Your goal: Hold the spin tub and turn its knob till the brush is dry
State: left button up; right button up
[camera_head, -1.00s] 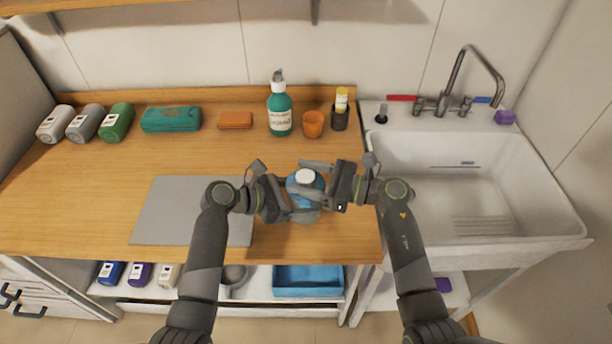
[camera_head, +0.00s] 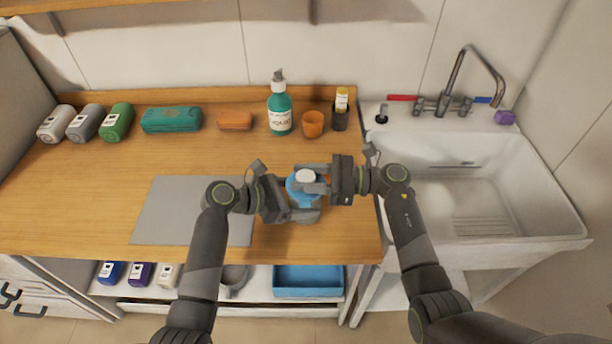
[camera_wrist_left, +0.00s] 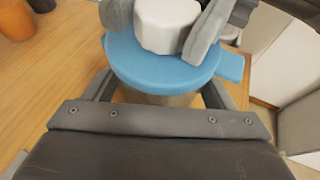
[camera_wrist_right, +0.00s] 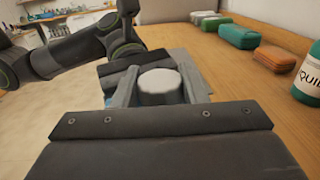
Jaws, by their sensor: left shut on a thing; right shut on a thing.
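The spin tub (camera_head: 297,192) stands on the wooden counter near its front edge. It has a blue lid (camera_wrist_left: 150,68) and a white knob (camera_head: 305,175) on top. My left gripper (camera_head: 304,213) is shut around the tub's body, below the lid. My right gripper (camera_head: 312,180) is shut on the knob, with a finger on either side of it. The knob also shows between the fingers in the right wrist view (camera_wrist_right: 158,87). The brush is not visible, and the tub's inside is hidden.
A grey mat (camera_head: 190,212) lies left of the tub. Behind stand a teal pump bottle (camera_head: 280,110), an orange cup (camera_head: 313,123) and a dark holder (camera_head: 340,119) with a yellow-topped item. A sink (camera_head: 470,200) is at the right.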

aim_at(307, 175)
jog(key=shift+w+f+n+g+h, duration=0.1)
jog(key=shift+n+g+h, duration=0.1)
jog(key=shift+n+g, duration=1.25)
jog(key=shift+n+g+h, duration=0.2)
jog(key=shift+n+g, duration=0.65)
jog(key=shift+g, duration=1.1)
jog(key=shift+f+n+g+h, duration=0.1)
jog(key=shift+n+g+h, duration=0.5)
jog(key=shift+g, duration=0.5)
jog(key=shift+n+g, duration=0.5)
jog(key=o, duration=1)
jog(key=shift+c, duration=0.2)
jog(key=shift+r, duration=0.3)
jog(key=shift+r, duration=4.85)
